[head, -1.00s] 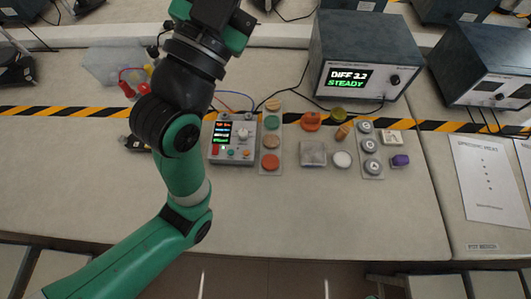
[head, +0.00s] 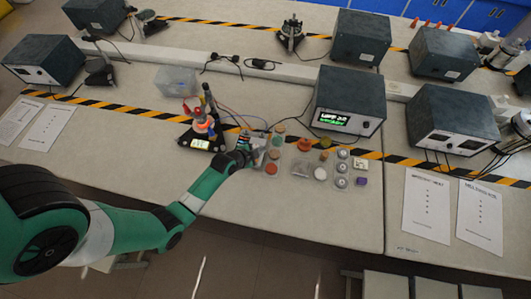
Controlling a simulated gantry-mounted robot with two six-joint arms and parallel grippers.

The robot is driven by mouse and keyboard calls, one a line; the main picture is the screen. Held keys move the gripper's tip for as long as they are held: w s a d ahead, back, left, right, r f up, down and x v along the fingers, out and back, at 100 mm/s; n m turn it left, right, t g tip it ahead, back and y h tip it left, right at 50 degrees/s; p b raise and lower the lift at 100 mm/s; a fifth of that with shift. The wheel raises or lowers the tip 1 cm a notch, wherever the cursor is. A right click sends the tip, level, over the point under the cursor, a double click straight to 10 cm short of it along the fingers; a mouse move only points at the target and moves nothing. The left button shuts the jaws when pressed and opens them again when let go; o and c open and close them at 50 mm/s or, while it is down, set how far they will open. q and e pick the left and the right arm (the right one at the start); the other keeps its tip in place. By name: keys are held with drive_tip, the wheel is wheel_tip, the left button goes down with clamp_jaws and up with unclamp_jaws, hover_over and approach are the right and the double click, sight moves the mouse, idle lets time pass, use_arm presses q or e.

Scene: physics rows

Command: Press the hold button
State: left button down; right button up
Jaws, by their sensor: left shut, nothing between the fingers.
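My left gripper (head: 259,149) is shut and empty, low over the right part of the box. Whether it touches a button cannot be told.

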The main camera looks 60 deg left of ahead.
use_arm(q)
drive_tip(key=s, duration=0.1)
drive_tip(key=s+a+r, duration=0.1)
drive_tip(key=p, duration=0.1)
drive_tip(key=shift+s+a+r+n+g, duration=0.3)
drive_tip(key=shift+s+a+r+n, duration=0.05)
drive_tip(key=shift+s+r+n, duration=0.05)
use_arm(e)
wheel_tip(320, 180, up, 3)
drive_tip(key=shift+w+a, duration=0.1)
drive_tip(key=shift+a, duration=0.05)
use_arm(q)
wheel_tip(320, 180, down, 9)
drive_tip(key=b, duration=0.8)
drive_tip(key=shift+r, duration=0.1)
use_arm(e)
wheel_tip(320, 180, down, 8)
drive_tip(key=shift+f, duration=0.15)
idle(0.6)
use_arm(q)
drive_tip(key=shift+f+b, duration=0.35)
drive_tip(key=shift+f, duration=0.05)
use_arm(e)
drive_tip(key=shift+f, duration=0.35)
